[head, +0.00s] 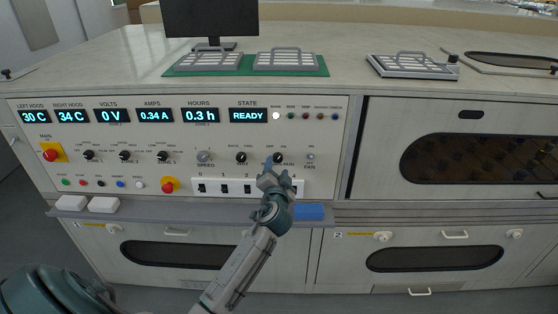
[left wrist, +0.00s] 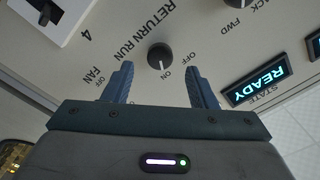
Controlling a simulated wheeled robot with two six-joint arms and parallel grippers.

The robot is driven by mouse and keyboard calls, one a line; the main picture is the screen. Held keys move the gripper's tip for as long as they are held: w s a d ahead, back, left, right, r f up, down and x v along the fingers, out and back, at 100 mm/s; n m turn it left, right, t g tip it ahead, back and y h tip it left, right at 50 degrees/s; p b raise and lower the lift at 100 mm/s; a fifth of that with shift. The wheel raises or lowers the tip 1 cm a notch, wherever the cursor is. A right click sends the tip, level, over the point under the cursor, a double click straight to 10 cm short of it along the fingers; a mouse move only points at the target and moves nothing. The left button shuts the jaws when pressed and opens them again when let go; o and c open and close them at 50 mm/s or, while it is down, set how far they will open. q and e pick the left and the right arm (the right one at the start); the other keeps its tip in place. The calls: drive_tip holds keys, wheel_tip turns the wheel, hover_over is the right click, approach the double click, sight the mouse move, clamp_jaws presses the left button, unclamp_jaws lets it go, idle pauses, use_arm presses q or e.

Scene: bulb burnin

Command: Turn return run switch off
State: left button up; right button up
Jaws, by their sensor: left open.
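The RETURN RUN switch is a dark round knob (left wrist: 160,56) on the pale panel, and it also shows in the head view (head: 279,157). In the left wrist view its white mark points down the picture, toward the ON lettering; OFF is printed to the right of that. My left gripper (head: 270,172) is in front of the panel, close to this knob. In the left wrist view its two fingers (left wrist: 160,83) are apart, with the knob beyond the gap between them, and nothing is held. My right gripper is not in view.
The SPEED knob (head: 204,156) and the FWD knob (head: 241,157) are to the left. A row of numbered rocker switches (head: 224,188) lies below, partly behind my gripper. The state display (head: 248,116) reads READY.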

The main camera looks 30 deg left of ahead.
sight(278, 159)
use_arm(q)
drive_tip(key=x, duration=0.4)
drive_tip(key=shift+w+a+p, duration=0.1)
drive_tip(key=shift+p, duration=0.2)
